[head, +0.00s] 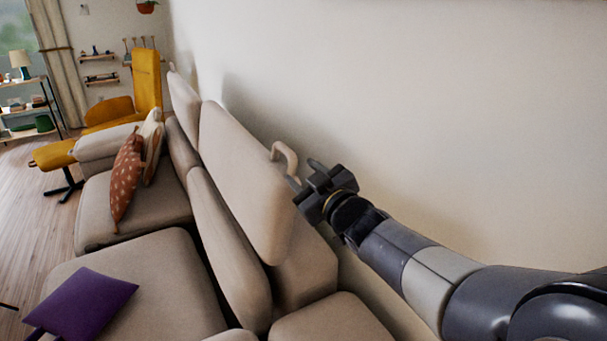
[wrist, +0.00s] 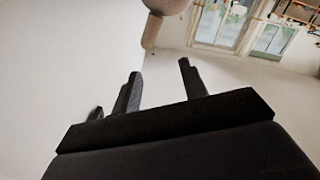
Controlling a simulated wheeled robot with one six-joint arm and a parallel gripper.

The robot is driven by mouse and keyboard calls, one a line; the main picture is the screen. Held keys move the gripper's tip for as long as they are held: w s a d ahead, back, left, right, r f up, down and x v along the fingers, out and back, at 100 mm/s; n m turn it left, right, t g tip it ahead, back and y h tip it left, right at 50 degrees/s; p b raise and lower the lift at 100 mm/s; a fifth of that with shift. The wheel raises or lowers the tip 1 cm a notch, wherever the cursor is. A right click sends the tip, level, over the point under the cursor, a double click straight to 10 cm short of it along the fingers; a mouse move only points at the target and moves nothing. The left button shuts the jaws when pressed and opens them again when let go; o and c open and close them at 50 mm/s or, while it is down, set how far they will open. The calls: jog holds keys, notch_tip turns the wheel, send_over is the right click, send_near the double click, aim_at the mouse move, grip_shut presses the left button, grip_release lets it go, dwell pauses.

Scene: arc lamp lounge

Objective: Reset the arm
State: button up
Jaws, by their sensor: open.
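My gripper (head: 303,180) is at the end of my arm, which reaches in from the lower right in the head view. It is near the top of the beige sofa's backrest (head: 243,180), beside the white wall. In the wrist view my gripper (wrist: 158,80) shows two dark fingers spread apart with nothing between them. A curved beige piece (head: 285,158) on the sofa back is close to the fingertips in the head view. I cannot tell whether they touch.
The white wall (head: 420,110) runs along the right. A purple cushion (head: 82,303) and a patterned orange cushion (head: 127,180) lie on the sofa. A yellow chair (head: 147,82) and shelves (head: 28,105) stand farther back. Wooden floor (head: 30,210) is open at left.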

jog(key=shift+x, duration=2.5)
